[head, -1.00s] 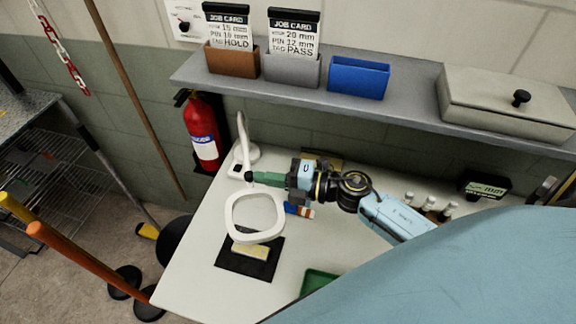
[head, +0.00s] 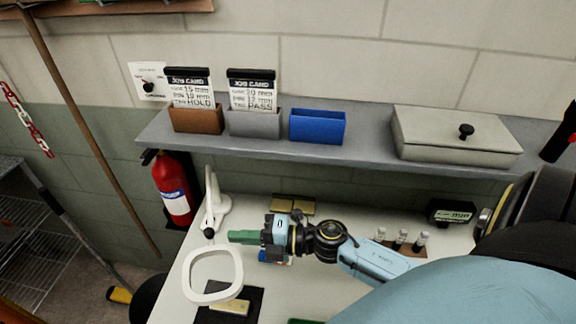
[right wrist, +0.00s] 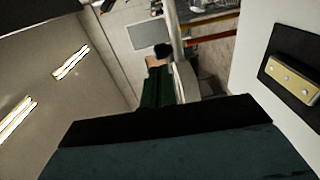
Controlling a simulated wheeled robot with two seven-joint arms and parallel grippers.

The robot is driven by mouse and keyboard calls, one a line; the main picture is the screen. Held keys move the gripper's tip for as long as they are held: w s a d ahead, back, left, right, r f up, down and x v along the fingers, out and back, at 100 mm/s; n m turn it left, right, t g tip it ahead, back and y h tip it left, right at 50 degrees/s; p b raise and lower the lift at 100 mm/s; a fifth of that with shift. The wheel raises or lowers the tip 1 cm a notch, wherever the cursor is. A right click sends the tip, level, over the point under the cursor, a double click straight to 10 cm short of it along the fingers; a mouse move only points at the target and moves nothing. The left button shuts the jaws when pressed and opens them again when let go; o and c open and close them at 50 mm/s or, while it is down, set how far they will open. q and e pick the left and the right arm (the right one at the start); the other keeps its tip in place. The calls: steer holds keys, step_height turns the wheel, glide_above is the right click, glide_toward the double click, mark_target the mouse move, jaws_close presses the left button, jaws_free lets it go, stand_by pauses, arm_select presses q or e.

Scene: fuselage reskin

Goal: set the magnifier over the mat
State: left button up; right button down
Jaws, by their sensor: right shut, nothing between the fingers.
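The magnifier is a white rounded ring (head: 212,275) on a white jointed stand (head: 213,207) at the table's left. A dark knob (head: 208,232) sits at its joint, and it also shows in the right wrist view (right wrist: 163,50). In the head view the ring overlaps the upper left of the black mat (head: 253,300). A pale yellow block (head: 232,306) lies on the mat; both show at the right of the right wrist view. My right gripper (head: 230,237) has green fingers, shut and empty, just right of the knob with a small gap. My left gripper is not in view.
A grey shelf (head: 370,150) above the table holds card holders, a blue bin (head: 317,126) and a lidded box (head: 455,138). A fire extinguisher (head: 174,188) hangs left of the table.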

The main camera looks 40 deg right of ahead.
steer(key=s+a+b+v, duration=0.1)
steer(key=b+v, duration=0.1)
steer(key=v, duration=0.9)
steer(key=shift+a, duration=0.1)
